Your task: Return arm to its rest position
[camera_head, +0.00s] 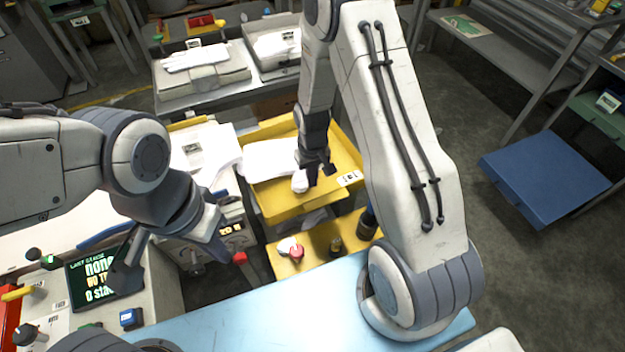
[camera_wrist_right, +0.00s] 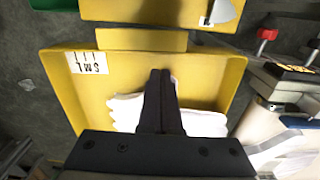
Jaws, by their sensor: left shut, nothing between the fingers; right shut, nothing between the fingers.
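My right gripper (camera_head: 318,168) is over a yellow tray (camera_head: 273,205) in the head view, its arm reaching down from the top. In the right wrist view its two dark fingers (camera_wrist_right: 160,95) are together with nothing between them. White gloves (camera_head: 268,158) lie in the tray; they also show on both sides of the fingers in the right wrist view (camera_wrist_right: 205,122). Whether the fingertips touch them I cannot tell. My left gripper (camera_head: 213,245) is shut and empty at the lower left, near the control panel; its fingers are small and partly unclear.
A screen (camera_head: 97,278) and control box stand at the lower left. A pale blue surface (camera_head: 270,318) lies nearest. Floor is clear at right before a blue platform (camera_head: 545,178).

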